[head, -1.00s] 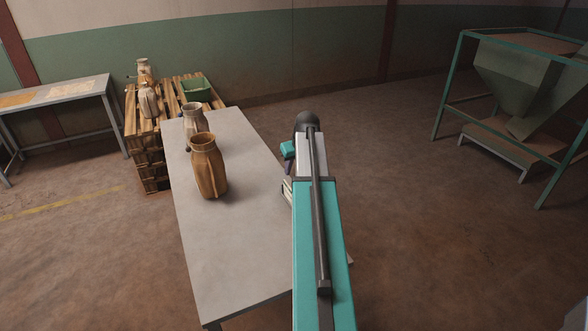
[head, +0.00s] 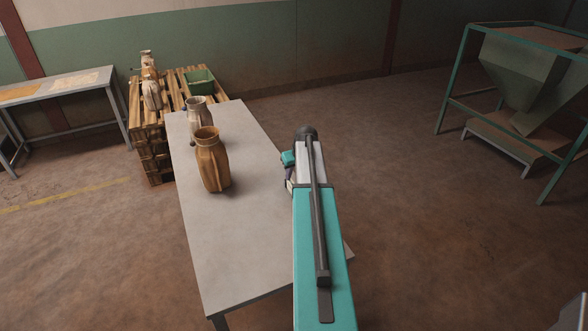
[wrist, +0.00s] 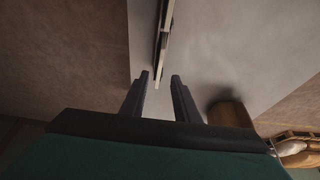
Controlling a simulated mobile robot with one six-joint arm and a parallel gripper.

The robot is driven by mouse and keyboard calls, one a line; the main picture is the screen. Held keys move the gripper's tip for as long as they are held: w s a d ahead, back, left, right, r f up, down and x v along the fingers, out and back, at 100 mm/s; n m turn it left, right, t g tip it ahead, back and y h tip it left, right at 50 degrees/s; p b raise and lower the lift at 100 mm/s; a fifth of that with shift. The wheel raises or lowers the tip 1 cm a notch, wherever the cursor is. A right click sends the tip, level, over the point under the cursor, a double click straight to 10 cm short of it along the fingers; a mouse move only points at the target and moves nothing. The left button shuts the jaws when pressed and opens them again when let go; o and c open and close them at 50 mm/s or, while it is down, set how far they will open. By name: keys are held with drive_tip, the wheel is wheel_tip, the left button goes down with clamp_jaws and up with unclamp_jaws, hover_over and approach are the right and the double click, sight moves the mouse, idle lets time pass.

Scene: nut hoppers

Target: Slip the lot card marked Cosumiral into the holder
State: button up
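My gripper (wrist: 161,84) is open in the wrist view, its two dark fingers apart. A thin upright piece with pale and dark edges (wrist: 162,42) stands beyond and between the fingertips. It is seen nearly edge-on and its lower end reaches close to the tips. I cannot tell whether it is the holder or a card. No marking, and so no Cosumiral card, can be read. In the head view my arm hides most of the gripper, at the right edge of the grey table (head: 235,255). A small pale item (head: 290,187) shows beside the arm there.
A brown sack (head: 213,163) and a paler sack (head: 197,118) stand on the table's far left part. Behind is a pallet stack (head: 155,160) with sacks and a green crate (head: 200,82). A hopper (head: 525,75) stands right. The table's near part is clear.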

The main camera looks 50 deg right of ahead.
sight(292, 181)
drive_tip(key=shift+p+x, duration=0.8)
drive_tip(key=shift+x, duration=2.1)
clamp_jaws()
drive_tip(key=shift+r, duration=0.25)
drive_tip(key=shift+r+p, duration=1.3)
drive_tip(key=shift+r, duration=2.25)
drive_tip(key=shift+a, duration=0.15)
